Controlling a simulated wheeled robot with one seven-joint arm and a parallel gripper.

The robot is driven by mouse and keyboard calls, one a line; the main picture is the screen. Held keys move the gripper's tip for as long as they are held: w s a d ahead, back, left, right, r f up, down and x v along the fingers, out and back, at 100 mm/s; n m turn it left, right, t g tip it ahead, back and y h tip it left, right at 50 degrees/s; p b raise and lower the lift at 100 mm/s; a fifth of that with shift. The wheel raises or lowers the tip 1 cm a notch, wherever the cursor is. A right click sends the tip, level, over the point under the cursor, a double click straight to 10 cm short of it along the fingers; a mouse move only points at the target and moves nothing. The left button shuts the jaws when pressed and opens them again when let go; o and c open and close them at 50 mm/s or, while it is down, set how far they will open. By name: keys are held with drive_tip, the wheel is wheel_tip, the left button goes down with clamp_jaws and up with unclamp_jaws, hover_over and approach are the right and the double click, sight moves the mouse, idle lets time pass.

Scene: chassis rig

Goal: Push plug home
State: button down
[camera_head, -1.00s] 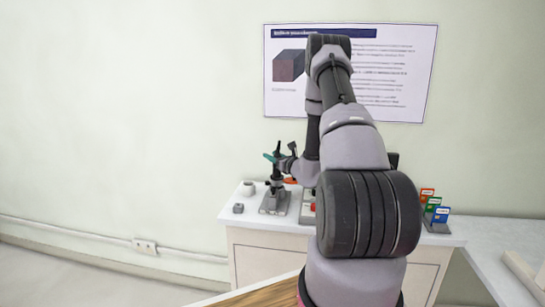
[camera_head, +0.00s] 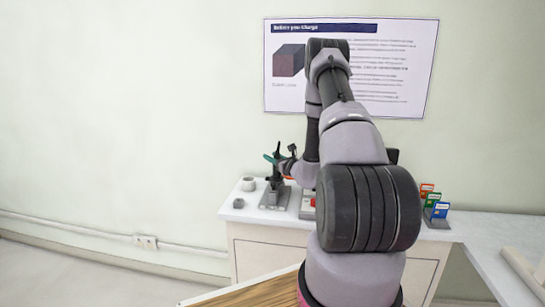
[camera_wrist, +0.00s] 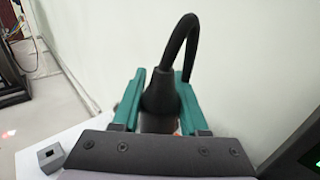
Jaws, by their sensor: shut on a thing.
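My gripper (camera_wrist: 160,92) has teal fingers, shut on a black plug (camera_wrist: 159,98) with a thick black cable (camera_wrist: 178,42) that arches up and to the right. In the head view my gripper (camera_head: 270,159) is small, at the left end of my arm, with the dark plug (camera_head: 277,152) upright in it. Below it a grey base plate (camera_head: 267,204) stands on the bench with a dark upright part on it. The plug's lower end is hidden by my gripper in the wrist view. I cannot tell how deep the plug sits.
A small grey block (camera_head: 238,203) and a pale round piece (camera_head: 248,184) lie left of the base on the white bench (camera_head: 243,217). The block also shows in the wrist view (camera_wrist: 51,158). Coloured cards (camera_head: 434,206) stand at right. The wall is close behind.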

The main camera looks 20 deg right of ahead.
drive_tip(key=shift+f, duration=0.8)
drive_tip(key=shift+c, duration=1.8)
unclamp_jaws()
drive_tip(key=s+d, duration=0.2)
drive_tip(key=s, duration=0.8)
drive_tip(key=shift+s, duration=0.3)
